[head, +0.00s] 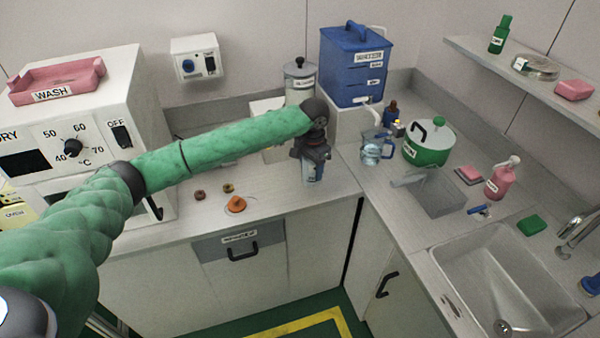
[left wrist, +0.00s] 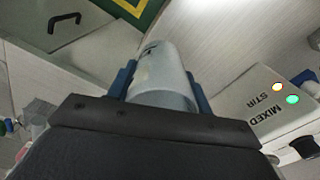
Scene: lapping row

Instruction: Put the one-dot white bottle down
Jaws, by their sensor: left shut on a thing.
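My left gripper (head: 312,152) is shut on a pale bottle (head: 313,172), gripped from above near the counter's front edge. In the left wrist view the bottle (left wrist: 163,72) is a whitish cylinder between the blue fingers of my left gripper (left wrist: 165,88). The bottle looks roughly upright. Its dot marks cannot be made out, and the gripper hides its upper part in the head view. I cannot tell whether its base touches the counter (head: 275,195). My right gripper is not in view.
A device labelled MIXED and STIR (left wrist: 255,115) stands beside the gripper in the left wrist view. An orange cone-shaped thing (head: 235,204) and two small rings lie left on the counter. A blue-tinted jug (head: 374,150) and green pot (head: 428,145) stand right; the sink (head: 490,275) is further right.

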